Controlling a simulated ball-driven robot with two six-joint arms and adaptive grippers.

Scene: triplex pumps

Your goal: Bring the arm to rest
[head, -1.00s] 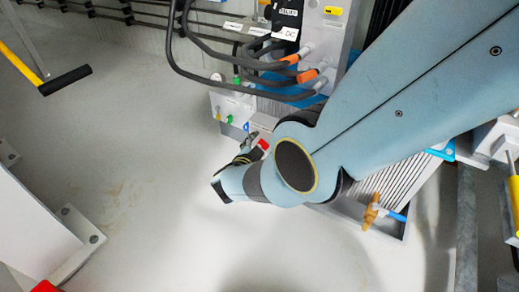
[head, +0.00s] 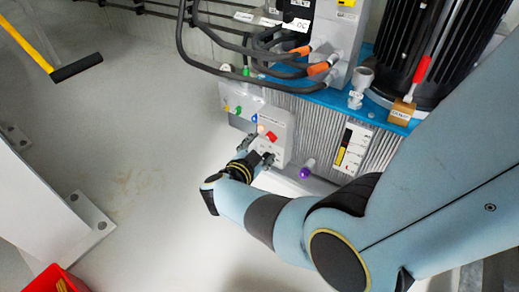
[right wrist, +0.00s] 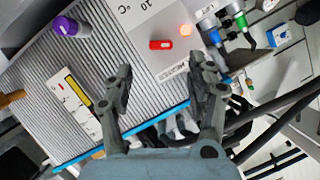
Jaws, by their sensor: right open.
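My right gripper (head: 256,153) is open and empty in the head view, at the end of my arm coming from the lower right. It is close to a light grey control box (head: 282,146) with a red switch (head: 271,136). In the right wrist view the two fingers of my right gripper (right wrist: 162,88) are spread wide apart, with nothing between them. The red switch (right wrist: 160,44) and a glowing orange light (right wrist: 186,29) show beyond the fingertips. Whether the fingers touch the box is hard to tell. My left gripper is not in view.
A ribbed grey tank (head: 320,125) with a purple knob (head: 306,169) and a gauge (head: 353,148) stands beside the box. Black cables (head: 182,45) loop above. A red bin (head: 55,281) is at lower left. Open floor (head: 130,150) lies left.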

